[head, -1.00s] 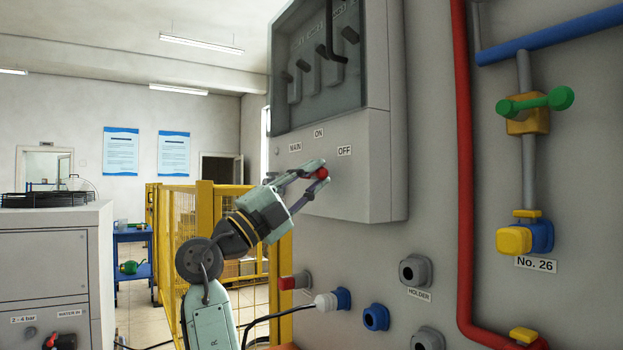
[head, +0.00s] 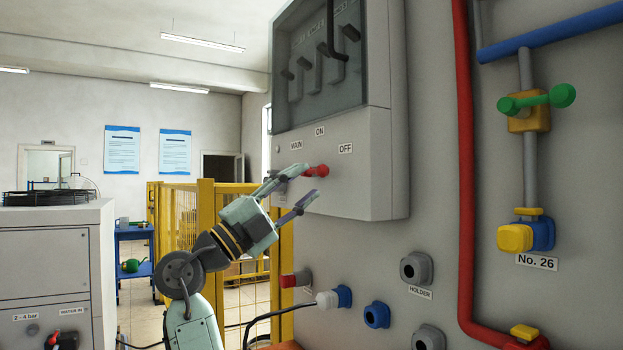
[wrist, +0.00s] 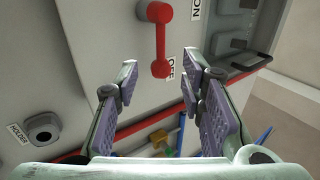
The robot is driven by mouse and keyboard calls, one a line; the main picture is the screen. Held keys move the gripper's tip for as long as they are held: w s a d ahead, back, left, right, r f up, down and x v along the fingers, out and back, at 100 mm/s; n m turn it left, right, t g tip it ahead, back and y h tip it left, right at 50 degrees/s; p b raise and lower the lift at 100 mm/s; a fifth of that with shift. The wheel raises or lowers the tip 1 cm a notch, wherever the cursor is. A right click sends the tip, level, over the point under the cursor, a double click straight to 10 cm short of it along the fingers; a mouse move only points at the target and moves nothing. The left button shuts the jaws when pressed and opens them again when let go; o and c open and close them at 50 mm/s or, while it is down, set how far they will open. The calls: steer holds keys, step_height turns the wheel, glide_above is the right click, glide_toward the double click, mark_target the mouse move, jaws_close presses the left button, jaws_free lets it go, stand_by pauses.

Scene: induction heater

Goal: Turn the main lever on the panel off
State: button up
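The main lever (head: 318,170) is red and sits on the front of the grey panel box, below the MAIN, ON and OFF labels. In the head view its knob end points right, toward the OFF side. In the wrist view the lever (wrist: 160,42) runs from its round pivot to a knob beside the OFF label (wrist: 171,68). My gripper (head: 308,182) is open and empty, just in front of and to the left of the knob. In the wrist view the knob lies between the open fingers (wrist: 160,72), apart from both.
The panel box (head: 350,195) has a dark window with several switches above the lever. Holder sockets (head: 415,268) and a red pipe (head: 465,170) are on the wall at right. A yellow fence (head: 205,205) stands behind my arm.

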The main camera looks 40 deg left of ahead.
steer(key=v, duration=0.8)
steer(key=shift+s+f, duration=0.1)
steer(key=shift+s, duration=0.05)
